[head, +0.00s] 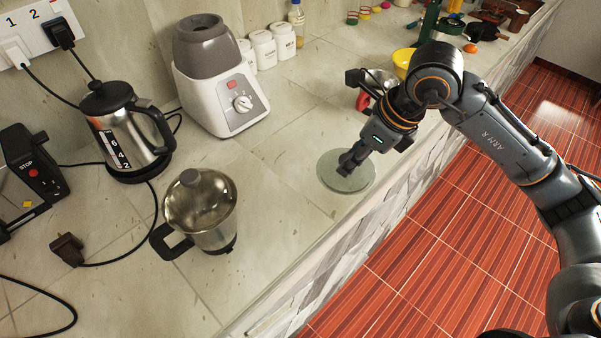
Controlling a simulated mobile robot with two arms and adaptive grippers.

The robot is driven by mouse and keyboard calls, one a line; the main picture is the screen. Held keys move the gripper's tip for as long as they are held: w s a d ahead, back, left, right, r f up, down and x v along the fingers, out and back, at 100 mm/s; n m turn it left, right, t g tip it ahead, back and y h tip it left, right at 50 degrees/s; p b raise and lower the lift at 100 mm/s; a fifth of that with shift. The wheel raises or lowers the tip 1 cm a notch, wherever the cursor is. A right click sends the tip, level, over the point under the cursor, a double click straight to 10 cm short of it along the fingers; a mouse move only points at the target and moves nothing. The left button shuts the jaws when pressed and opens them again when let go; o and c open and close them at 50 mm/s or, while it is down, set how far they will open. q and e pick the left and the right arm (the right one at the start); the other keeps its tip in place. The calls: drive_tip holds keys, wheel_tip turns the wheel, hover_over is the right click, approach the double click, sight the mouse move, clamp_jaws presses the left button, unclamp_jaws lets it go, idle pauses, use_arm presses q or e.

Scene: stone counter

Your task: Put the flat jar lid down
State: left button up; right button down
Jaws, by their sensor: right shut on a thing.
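The flat jar lid (329,171) is a round, grey-green disc near the front edge of the stone counter. My right gripper (350,165) reaches down over it from the right and is shut on it, covering part of its middle and right side. The lid looks level and at or very near the counter top; I cannot tell whether it touches. A steel jar (212,238) with a black handle stands upright to the left of the lid, apart from it. My left gripper is not in view.
A mixer base (222,100) stands behind, with white canisters (264,50) beyond it. A kettle (130,138) and a black plug (67,249) with cables are at left. A yellow bowl (403,62) is behind my right arm. The counter between jar and lid is clear.

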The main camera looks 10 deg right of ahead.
drive_tip(key=w+a+f+p, duration=0.1)
drive_tip(key=w+a+f, duration=0.1)
drive_tip(key=w+f, duration=0.1)
drive_tip(key=w+a+f+p, duration=0.1)
drive_tip(key=w+a+f, duration=0.1)
drive_tip(key=w+f, duration=0.1)
drive_tip(key=w+a+f+p, duration=0.1)
drive_tip(key=w+a+f, duration=0.1)
drive_tip(key=w, duration=0.2)
drive_tip(key=shift+f, duration=0.4)
wheel_tip(320, 180, down, 3)
drive_tip(key=shift+r+p, duration=0.1)
drive_tip(key=shift+p, duration=0.95)
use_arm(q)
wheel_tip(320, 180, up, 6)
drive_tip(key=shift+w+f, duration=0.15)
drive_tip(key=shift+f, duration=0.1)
use_arm(e)
drive_tip(key=shift+w+f, duration=0.1)
drive_tip(key=shift+f, duration=0.1)
drive_tip(key=shift+f+b, duration=0.2)
drive_tip(key=shift+b, duration=0.15)
drive_tip(key=c, duration=1)
unclamp_jaws()
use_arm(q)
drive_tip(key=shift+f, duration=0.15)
use_arm(e)
drive_tip(key=shift+r, duration=0.1)
